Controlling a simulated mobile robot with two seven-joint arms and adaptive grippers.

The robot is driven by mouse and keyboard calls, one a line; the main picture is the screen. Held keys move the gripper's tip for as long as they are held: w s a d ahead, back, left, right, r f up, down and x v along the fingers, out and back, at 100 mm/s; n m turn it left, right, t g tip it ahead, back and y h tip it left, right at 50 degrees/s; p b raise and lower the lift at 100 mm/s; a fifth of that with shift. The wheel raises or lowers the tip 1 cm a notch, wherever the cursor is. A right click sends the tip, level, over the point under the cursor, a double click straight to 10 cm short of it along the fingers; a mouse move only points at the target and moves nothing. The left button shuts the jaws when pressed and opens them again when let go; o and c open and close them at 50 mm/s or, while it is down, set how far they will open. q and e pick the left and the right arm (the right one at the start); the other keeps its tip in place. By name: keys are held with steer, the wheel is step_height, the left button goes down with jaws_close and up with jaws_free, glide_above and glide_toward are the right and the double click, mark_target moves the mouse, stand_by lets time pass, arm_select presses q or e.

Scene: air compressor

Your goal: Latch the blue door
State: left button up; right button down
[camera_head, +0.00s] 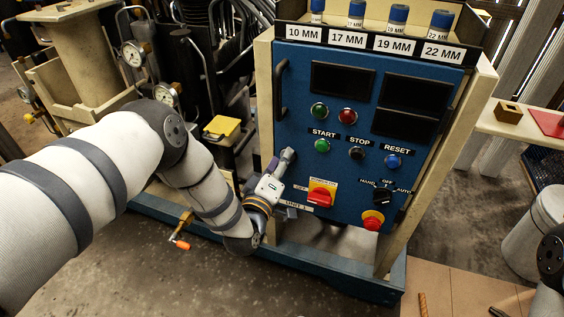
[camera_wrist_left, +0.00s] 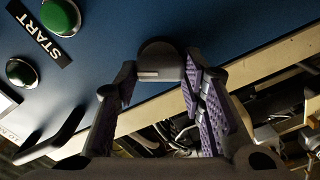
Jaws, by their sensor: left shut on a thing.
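The blue door (camera_head: 335,175) is the front panel of a beige-framed cabinet and appears to lie flat in its frame. It carries buttons, switches and a black bar handle (camera_head: 280,88) at its upper left. My left gripper (camera_head: 286,157) is at the door's left edge, below the handle. In the left wrist view its purple-padded fingers (camera_wrist_left: 160,78) are around a dark round latch knob (camera_wrist_left: 160,56) with a light line across it. The knob sits by the door's edge, next to the beige frame; in the head view the gripper hides it. My right gripper is out of view.
Sockets (camera_head: 397,18) stand on top of the cabinet above size labels. A red rotary switch (camera_head: 320,193) is close right of my left gripper. A valve with an orange handle (camera_head: 180,242) is below my left forearm. A grey bin (camera_head: 540,225) stands at the right.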

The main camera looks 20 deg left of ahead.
arm_select(q)
steer(key=shift+f+n+b, duration=0.15)
steer(key=shift+n+b, duration=0.3)
steer(key=shift+n, duration=2.45)
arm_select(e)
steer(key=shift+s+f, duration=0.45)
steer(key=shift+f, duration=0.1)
arm_select(q)
steer(key=o, duration=1.1)
steer(key=shift+o, duration=0.2)
steer(key=s, duration=1.2)
steer(key=shift+a, duration=0.2)
